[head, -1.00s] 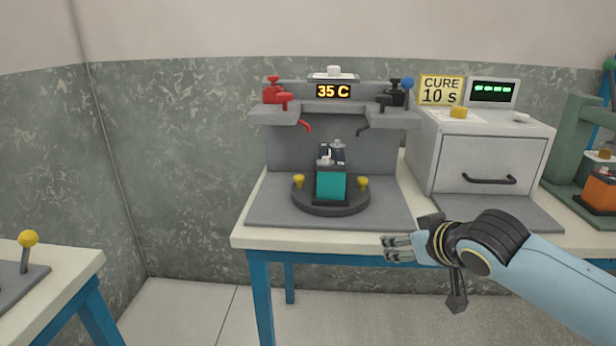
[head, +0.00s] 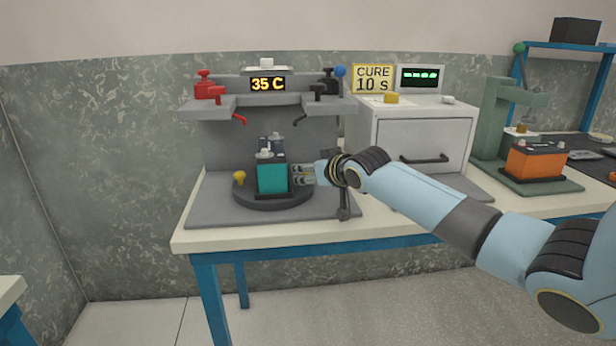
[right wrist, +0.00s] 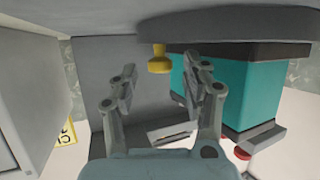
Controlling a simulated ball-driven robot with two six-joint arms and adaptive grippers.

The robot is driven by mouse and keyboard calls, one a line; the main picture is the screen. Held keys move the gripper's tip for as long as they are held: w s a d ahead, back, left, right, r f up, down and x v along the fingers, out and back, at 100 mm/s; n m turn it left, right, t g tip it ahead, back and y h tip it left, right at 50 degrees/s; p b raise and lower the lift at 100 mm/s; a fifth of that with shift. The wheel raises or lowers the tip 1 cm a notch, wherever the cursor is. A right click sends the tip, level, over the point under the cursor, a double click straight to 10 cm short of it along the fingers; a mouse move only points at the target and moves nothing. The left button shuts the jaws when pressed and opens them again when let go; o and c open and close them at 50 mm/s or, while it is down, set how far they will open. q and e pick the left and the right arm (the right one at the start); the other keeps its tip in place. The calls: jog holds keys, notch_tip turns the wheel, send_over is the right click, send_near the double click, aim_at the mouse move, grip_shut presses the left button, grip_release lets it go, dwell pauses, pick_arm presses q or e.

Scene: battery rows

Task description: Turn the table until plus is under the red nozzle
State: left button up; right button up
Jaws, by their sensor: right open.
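The round dark turntable (head: 255,203) carries a teal battery (head: 272,178) with a dark top and grey posts. I cannot read a plus mark. One yellow knob (head: 239,178) stands at the turntable's left. The red nozzle (head: 238,119) hangs above left, the black nozzle (head: 299,119) above right. My right gripper (head: 300,174) is at the turntable's right side, close to the battery, and hides the right knob there. The right wrist view, seen upside down, shows my right gripper (right wrist: 161,82) open, with a yellow knob (right wrist: 159,58) between and beyond its fingers. My left gripper is out of view.
A grey cure oven (head: 422,140) stands right of the station, behind my right arm. An orange battery (head: 537,161) sits on a green press farther right. The station's grey base plate (head: 215,208) is clear at left.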

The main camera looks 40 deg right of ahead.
jog(key=shift+w+f, duration=0.15)
jog(key=shift+w, duration=0.35)
jog(key=shift+c, duration=0.3)
grip_shut()
